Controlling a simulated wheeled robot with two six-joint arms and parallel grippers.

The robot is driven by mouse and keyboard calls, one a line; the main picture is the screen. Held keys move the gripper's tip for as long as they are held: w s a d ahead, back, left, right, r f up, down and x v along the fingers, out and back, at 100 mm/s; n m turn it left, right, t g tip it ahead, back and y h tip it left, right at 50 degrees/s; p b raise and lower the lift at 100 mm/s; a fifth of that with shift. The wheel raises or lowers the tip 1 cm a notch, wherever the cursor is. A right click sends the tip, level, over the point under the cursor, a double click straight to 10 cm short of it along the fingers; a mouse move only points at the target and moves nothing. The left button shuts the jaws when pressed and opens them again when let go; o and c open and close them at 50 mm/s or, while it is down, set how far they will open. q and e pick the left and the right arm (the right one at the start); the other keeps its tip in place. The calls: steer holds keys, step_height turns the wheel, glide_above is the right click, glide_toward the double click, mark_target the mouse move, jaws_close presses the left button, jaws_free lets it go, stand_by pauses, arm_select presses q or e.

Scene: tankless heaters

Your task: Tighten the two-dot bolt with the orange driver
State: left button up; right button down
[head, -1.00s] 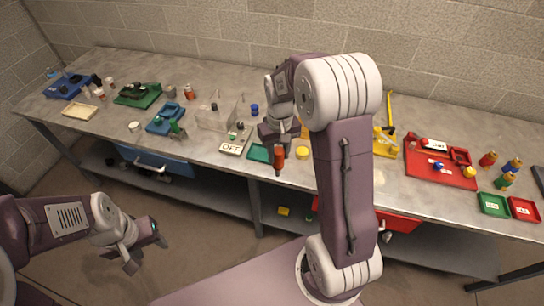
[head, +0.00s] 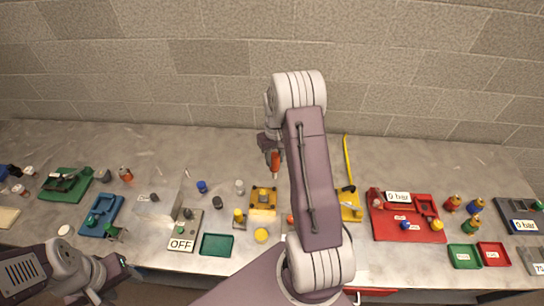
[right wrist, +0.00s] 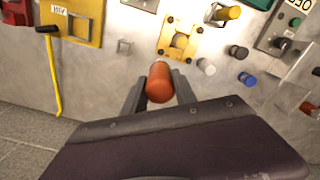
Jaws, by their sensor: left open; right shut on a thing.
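The orange driver (head: 275,160) is held by my right gripper (head: 273,150), raised above the bench. In the head view it appears behind a yellow plate fixture (head: 263,199). In the right wrist view the driver's rounded orange end (right wrist: 159,82) sits between the two fingers (right wrist: 158,92), and the yellow plate (right wrist: 180,40) lies beyond, apart from it. The plate has small fittings at its corners and a raised centre. I cannot make out dot marks on any bolt. The driver's tip is hidden in the wrist view. My left gripper (head: 108,284) is open and empty at the lower left.
A clear panel (head: 170,205) and an OFF-labelled box (head: 184,232) stand left of the plate. A green tray (head: 216,245) and yellow cap (head: 262,235) are in front. A red board (head: 405,215) and yellow-handled tool (head: 348,160) are to the right. The back of the bench is mostly clear.

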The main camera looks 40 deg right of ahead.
mark_target(274, 172)
steer(key=shift+s+a+r, duration=0.25)
steer(key=shift+s+a, duration=0.2)
steer(key=shift+s, duration=0.1)
steer(key=shift+s+a+f+b, duration=0.1)
steer(key=shift+f+b, duration=0.05)
steer(key=shift+b, duration=0.15)
steer(key=f+b, duration=0.2)
steer(key=w+f+b, duration=0.1)
steer(key=f, duration=0.1)
steer(key=shift+d, duration=0.35)
steer(key=shift+s+a+f+b, duration=0.1)
steer(key=shift+s+f+b, duration=0.05)
steer(key=shift+f+b, duration=0.3)
steer(key=shift+s+a+f+b, duration=0.15)
steer(key=shift+f+b, duration=0.1)
steer(key=shift+f, duration=0.3)
arm_select(q)
steer(key=f, duration=0.3)
steer(key=s+f, duration=0.1)
steer(key=shift+a+f, duration=0.4)
arm_select(e)
steer(key=shift+d, duration=0.1)
arm_select(q)
steer(key=shift+w+d, duration=0.1)
steer(key=shift+w, duration=0.05)
arm_select(e)
steer(key=shift+w+d+f, duration=0.1)
steer(key=shift+w, duration=0.05)
arm_select(q)
steer(key=shift+r, duration=0.1)
